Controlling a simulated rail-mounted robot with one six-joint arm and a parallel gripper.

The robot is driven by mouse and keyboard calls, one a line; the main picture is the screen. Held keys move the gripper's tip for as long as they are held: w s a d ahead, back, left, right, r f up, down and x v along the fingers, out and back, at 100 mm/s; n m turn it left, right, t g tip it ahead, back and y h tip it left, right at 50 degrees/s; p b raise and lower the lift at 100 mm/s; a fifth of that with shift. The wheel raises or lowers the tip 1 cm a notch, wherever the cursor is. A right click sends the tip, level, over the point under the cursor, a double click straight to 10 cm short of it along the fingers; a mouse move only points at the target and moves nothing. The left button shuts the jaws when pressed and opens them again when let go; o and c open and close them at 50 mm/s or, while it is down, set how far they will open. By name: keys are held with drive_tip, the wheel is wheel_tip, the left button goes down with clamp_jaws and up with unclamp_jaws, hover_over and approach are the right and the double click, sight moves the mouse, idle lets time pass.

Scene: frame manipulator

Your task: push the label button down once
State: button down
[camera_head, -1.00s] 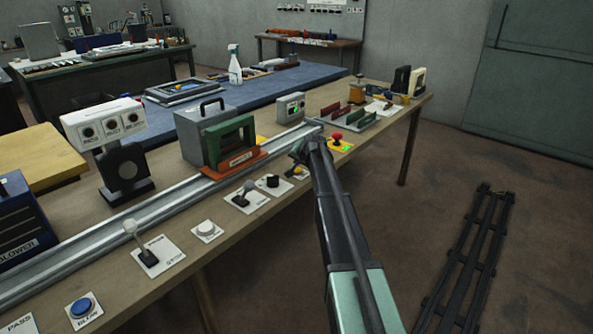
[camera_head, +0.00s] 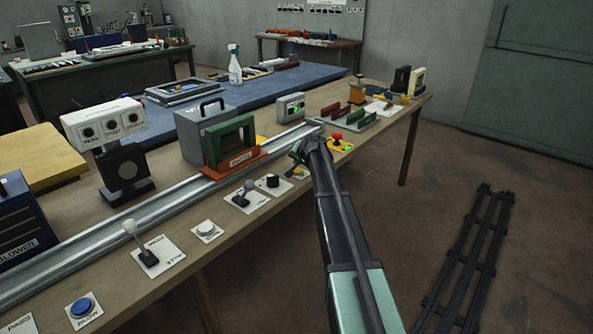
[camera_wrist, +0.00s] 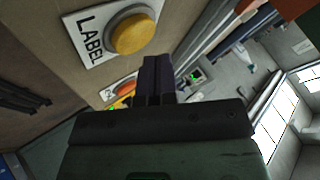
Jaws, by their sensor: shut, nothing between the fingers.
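The label button is a round yellow cap (camera_wrist: 133,34) on a white plate marked LABEL (camera_wrist: 90,28) in the wrist view. In the head view only a small part of its plate (camera_head: 301,174) shows beside my arm. My gripper (camera_wrist: 157,66) is shut and empty, with its dark fingers together.
A black knob (camera_head: 272,182) and a lever (camera_head: 246,193) sit left of my gripper. A red emergency button (camera_head: 337,137) on a yellow plate stands just beyond it. A metal rail (camera_head: 160,205) carries an orange carriage with a green frame (camera_head: 233,143).

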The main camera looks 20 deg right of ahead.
sight(298, 169)
drive_tip(key=shift+f, duration=0.1)
drive_tip(key=shift+f+b, duration=0.35)
drive_tip(key=shift+b, duration=0.1)
drive_tip(key=shift+f+b, duration=0.4)
drive_tip(key=shift+b, duration=0.05)
idle(0.3)
idle(0.4)
drive_tip(key=shift+r+p, duration=0.85)
wheel_tip(298, 169, up, 5)
drive_tip(key=p, duration=0.5)
drive_tip(key=shift+r, duration=0.1)
